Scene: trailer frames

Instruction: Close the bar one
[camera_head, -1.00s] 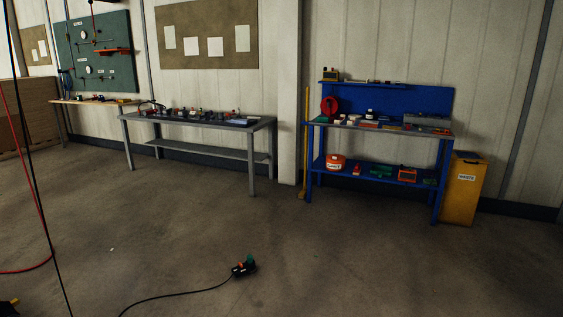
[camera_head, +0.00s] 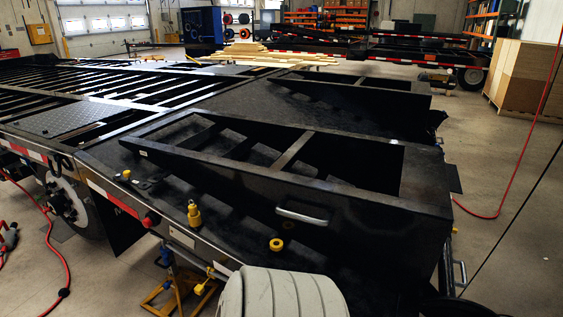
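A black trailer frame (camera_head: 235,110) fills the middle of the view, with open slatted bays on the left and wedge-shaped ramp sections on the right. A silver bar-shaped handle (camera_head: 302,215) lies along the near side of the near ramp section. A yellow upright fitting (camera_head: 194,214) and a round yellow knob (camera_head: 276,244) stand on the black deck near its front edge. I cannot tell which of these is the bar one, or whether it is open or shut. Neither of my grippers is in view.
A yellow jack stand (camera_head: 175,290) is under the near edge. Red hoses lie on the floor at left (camera_head: 58,250) and right (camera_head: 490,214). Timber planks (camera_head: 255,52), shelving (camera_head: 335,18) and stacked brown boxes (camera_head: 525,75) stand behind. Floor right of the trailer is largely clear.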

